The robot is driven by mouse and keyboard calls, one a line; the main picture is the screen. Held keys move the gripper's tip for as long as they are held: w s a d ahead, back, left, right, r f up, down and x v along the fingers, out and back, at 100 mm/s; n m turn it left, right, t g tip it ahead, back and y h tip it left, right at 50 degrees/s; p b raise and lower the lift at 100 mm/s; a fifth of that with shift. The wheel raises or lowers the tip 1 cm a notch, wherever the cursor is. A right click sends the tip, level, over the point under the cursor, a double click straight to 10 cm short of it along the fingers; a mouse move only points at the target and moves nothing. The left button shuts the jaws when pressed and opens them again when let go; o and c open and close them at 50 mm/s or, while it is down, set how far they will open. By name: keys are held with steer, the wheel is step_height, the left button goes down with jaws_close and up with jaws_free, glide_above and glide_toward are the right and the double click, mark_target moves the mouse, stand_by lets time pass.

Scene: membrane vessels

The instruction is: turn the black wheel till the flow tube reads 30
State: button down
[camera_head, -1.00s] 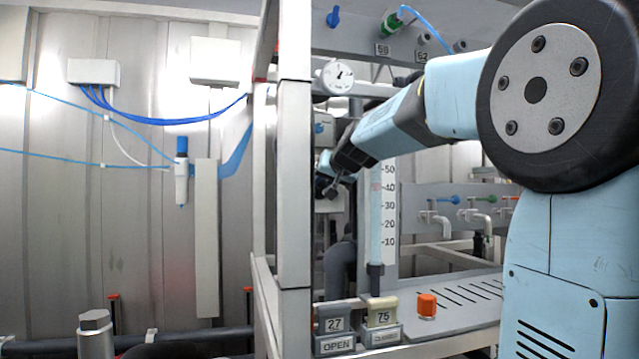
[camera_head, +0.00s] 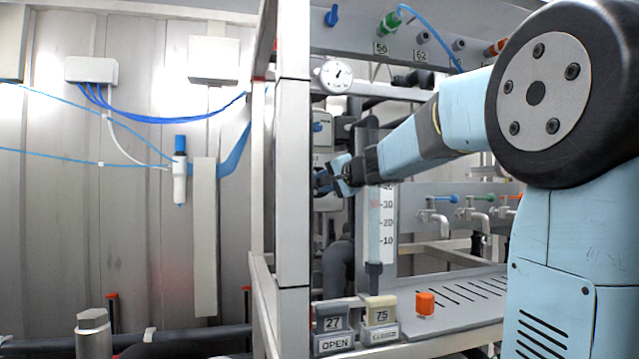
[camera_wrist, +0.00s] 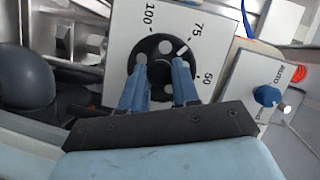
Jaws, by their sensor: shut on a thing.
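The black wheel (camera_wrist: 158,50) shows in the wrist view on a white plate marked 100, 75 and 50. Its white mark lies close to the 75. My gripper (camera_wrist: 167,66) is shut on the wheel, a blue finger on either side of its middle. The flow tube (camera_head: 375,240) stands upright beside a number scale. A faint reddish mark is about level with 30, too small to read surely. My arm covers the tube's upper part.
A blue knob (camera_wrist: 267,95) marked AUTO and a red button (camera_wrist: 299,74) sit right of the wheel. A dark rounded part (camera_wrist: 25,80) is at left. A pale frame post (camera_head: 294,190) stands left of my gripper. A round gauge (camera_head: 336,76) is above.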

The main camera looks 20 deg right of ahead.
steer(key=shift+d+f+m, duration=0.1)
steer(key=shift+f+m, duration=0.15)
steer(key=shift+m, duration=0.15)
stand_by(0.3)
steer(key=c, duration=0.8)
jaws_free()
steer(key=shift+r, duration=0.1)
steer(key=shift+s, duration=0.1)
steer(key=v, duration=1.3)
steer(key=shift+s+d+f, duration=0.2)
steer(key=shift+s+f, duration=0.05)
